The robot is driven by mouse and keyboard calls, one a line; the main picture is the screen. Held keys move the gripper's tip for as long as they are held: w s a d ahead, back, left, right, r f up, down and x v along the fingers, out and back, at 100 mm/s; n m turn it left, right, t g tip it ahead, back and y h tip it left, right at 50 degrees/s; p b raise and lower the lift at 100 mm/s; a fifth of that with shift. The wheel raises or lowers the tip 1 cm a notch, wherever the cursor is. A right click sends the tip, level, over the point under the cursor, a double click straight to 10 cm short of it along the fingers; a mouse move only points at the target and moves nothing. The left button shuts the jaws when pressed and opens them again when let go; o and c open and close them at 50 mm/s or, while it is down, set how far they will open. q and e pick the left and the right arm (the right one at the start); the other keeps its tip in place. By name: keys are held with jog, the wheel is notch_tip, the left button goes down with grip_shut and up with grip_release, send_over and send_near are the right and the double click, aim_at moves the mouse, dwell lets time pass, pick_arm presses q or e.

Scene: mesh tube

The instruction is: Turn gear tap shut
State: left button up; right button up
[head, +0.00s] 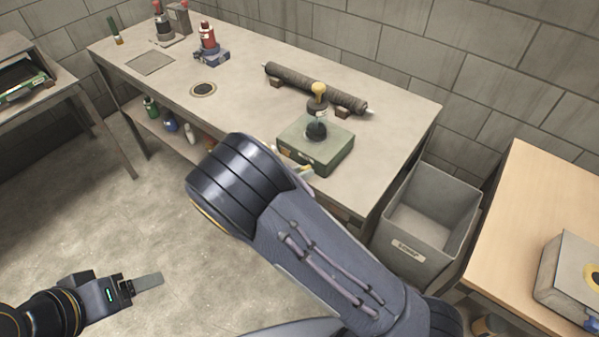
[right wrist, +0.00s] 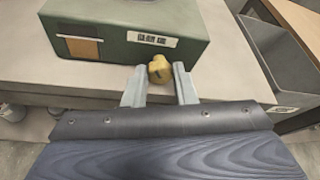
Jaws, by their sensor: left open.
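A yellow tap knob (right wrist: 160,69) shows in the right wrist view at the lower front of a green box (right wrist: 110,30). The box (head: 322,150) stands near the front edge of the workbench in the head view. My right gripper (right wrist: 159,84) is open, with one finger on each side of the knob and small gaps beside it. I cannot tell how far the knob is turned. In the head view my right forearm hides most of that gripper and the knob. My left gripper (head: 146,283) is open and empty above the floor at the lower left.
A glass piece with a yellow top (head: 319,89) stands on the box. A dark mesh roll (head: 315,88) lies behind it on supports. A red device (head: 208,40) stands further left. A grey bin (head: 425,215) is right of the workbench (head: 235,75). Bench space left of the box is clear.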

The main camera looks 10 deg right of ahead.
jog(key=shift+c, duration=0.6)
jog(key=shift+s+d+m+t+y+b, duration=0.1)
jog(key=shift+m+t+y+b, duration=0.45)
jog(key=shift+m+b, duration=1)
jog(key=shift+s+d+m+t+y+b, duration=0.1)
jog(key=shift+m+t+y+b, duration=0.55)
jog(key=shift+b, duration=1.6)
jog(key=shift+a, duration=0.1)
jog(key=o, duration=0.7)
jog(key=shift+s, duration=0.1)
